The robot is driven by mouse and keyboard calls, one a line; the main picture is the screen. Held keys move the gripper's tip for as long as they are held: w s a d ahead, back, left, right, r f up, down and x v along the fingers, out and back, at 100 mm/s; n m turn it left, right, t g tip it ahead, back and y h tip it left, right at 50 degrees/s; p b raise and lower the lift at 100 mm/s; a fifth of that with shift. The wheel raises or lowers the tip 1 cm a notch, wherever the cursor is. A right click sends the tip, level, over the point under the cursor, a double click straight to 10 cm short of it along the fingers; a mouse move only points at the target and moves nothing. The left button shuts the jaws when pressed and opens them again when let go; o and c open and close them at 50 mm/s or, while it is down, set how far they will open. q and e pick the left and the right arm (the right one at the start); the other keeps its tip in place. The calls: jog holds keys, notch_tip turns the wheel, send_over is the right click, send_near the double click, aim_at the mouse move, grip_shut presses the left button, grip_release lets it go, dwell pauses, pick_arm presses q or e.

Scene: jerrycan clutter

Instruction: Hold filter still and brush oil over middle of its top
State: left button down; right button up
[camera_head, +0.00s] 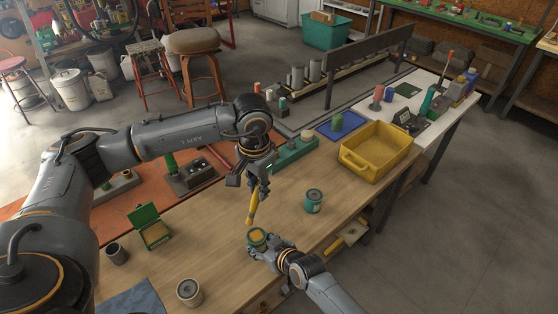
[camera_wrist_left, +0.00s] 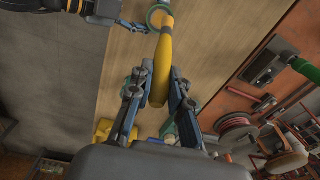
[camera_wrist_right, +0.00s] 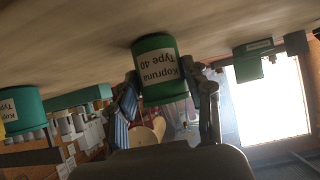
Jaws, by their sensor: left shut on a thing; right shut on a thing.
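The filter is a green can labelled "Kopruna Type 40" with an orange-looking top (camera_head: 257,236). It stands upright on the wooden bench, and its label shows upside down in the right wrist view (camera_wrist_right: 158,72). My right gripper (camera_head: 265,250) is shut around the filter's side, a finger on each side. My left gripper (camera_head: 258,188) is shut on the yellow brush (camera_head: 252,208), which points down. The brush's lower end is close above the filter. In the left wrist view the brush (camera_wrist_left: 161,70) overlaps the filter's rim (camera_wrist_left: 153,18); contact cannot be told.
Another green can (camera_head: 314,203) stands to the right. A pale can (camera_head: 189,292), a dark can (camera_head: 116,254) and a green open box (camera_head: 150,228) stand to the left. A yellow crate (camera_head: 360,168) and a blue tray (camera_head: 325,132) are farther back. Bare bench surrounds the filter.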

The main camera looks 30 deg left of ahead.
jog(key=shift+f, duration=0.1)
jog(key=o, duration=1)
jog(key=shift+o, duration=0.2)
jog(key=v, duration=1.2)
